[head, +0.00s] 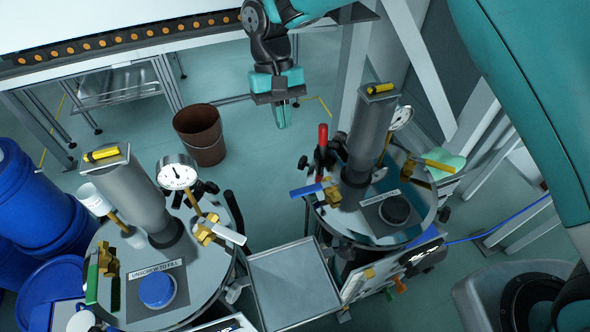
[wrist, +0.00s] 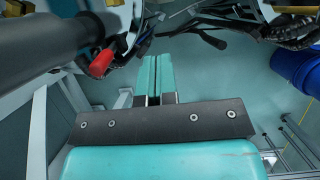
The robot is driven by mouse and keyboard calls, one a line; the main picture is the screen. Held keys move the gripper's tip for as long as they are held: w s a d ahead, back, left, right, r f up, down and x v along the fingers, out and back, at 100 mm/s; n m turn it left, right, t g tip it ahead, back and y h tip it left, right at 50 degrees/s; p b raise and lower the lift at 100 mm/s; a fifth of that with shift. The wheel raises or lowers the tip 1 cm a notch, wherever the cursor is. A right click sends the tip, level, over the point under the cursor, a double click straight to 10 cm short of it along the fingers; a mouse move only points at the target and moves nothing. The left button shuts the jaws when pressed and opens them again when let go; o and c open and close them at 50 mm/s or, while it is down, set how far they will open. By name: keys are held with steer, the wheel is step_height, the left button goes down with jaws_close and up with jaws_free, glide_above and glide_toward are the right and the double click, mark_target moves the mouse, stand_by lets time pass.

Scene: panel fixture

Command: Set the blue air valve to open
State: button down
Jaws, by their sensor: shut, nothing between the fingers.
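The blue air valve has a blue lever (head: 308,190) on a brass body (head: 332,191), at the left side of the right-hand vessel's lid (head: 365,230). The lever points left, out over the lid's edge. I cannot tell from this view whether that is open or closed. My gripper (head: 284,116) hangs above and behind the vessel, pointing down, apart from the valve. In the wrist view my gripper's teal fingers (wrist: 155,75) are together with nothing between them. I cannot make out the blue lever in the wrist view.
A red handle (head: 323,137) stands upright near the blue lever; it also shows in the wrist view (wrist: 103,62). The left vessel (head: 205,275) and metal tray (head: 290,285) are nearby. A brown bucket (head: 200,135) stands behind.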

mark_target(314, 188)
steer(key=s+d+f+p, duration=0.2)
steer(key=s+f+p, duration=0.2)
steer(key=s+f, duration=0.3)
steer(key=shift+x, duration=0.95)
steer(key=shift+w, duration=0.15)
